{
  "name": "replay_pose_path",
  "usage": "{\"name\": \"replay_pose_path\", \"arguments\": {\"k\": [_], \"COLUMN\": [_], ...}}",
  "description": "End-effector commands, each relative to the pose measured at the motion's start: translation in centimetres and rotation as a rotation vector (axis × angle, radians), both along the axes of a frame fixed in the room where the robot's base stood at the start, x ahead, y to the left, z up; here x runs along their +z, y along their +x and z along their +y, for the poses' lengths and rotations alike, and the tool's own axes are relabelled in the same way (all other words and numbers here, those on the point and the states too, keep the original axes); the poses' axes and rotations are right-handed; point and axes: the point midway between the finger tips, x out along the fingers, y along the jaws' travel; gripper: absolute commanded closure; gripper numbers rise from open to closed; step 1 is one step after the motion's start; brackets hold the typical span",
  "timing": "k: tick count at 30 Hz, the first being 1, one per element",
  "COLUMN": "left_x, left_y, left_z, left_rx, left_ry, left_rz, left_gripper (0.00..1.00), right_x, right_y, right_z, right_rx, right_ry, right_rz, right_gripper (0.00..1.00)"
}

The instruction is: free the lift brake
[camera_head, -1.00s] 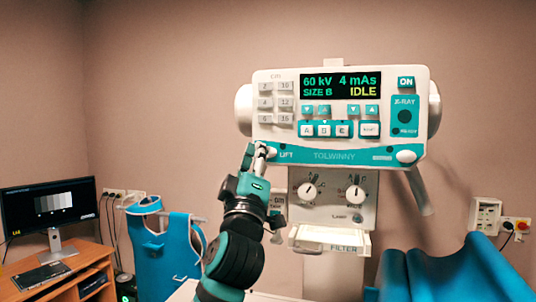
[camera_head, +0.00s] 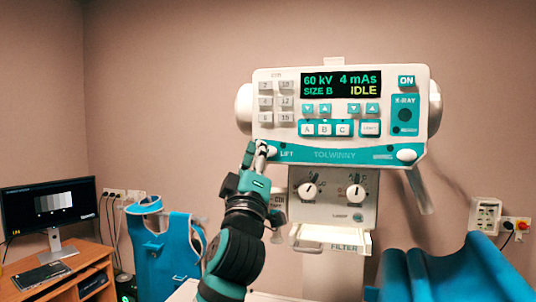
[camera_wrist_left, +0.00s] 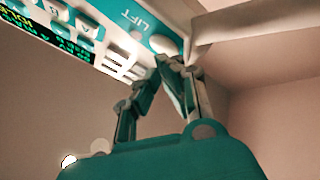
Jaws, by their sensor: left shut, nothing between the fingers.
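The X-ray head's control panel (camera_head: 340,157) shows "60 kV 4 mAs SIZE B IDLE". A white oval lift button (camera_head: 272,152) sits at its lower left corner beside the "LIFT" label; it also shows in the left wrist view (camera_wrist_left: 162,44). My left gripper (camera_head: 260,147) is shut and empty, with its fingertips at the panel's lower left corner, right by this button. In the left wrist view the closed fingertips (camera_wrist_left: 168,64) are just below the button; I cannot tell whether they touch it. My right gripper is not in view.
Below the panel are two collimator knobs (camera_head: 308,191) and a filter slot (camera_head: 343,247). A monitor (camera_head: 50,208) stands on a wooden desk at left. A blue apron (camera_head: 165,245) hangs behind my left arm. Blue padding (camera_head: 460,275) fills the lower right.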

Motion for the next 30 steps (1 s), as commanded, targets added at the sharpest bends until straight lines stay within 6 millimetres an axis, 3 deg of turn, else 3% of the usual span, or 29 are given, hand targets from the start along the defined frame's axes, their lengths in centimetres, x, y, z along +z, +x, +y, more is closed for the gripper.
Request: {"name": "replay_pose_path", "arguments": {"k": [20, 30], "left_x": [-0.01, -0.14], "left_y": [0.59, -0.13], "left_z": [-0.19, 0.04], "left_rx": [0.000, 0.001], "left_ry": [0.000, -0.002], "left_rz": [0.000, 0.001], "left_gripper": [1.00, 1.00], "right_x": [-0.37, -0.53], "right_y": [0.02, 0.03], "right_z": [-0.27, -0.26], "right_rx": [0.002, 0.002], "right_ry": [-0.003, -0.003], "right_rz": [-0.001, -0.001], "right_gripper": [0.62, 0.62]}}
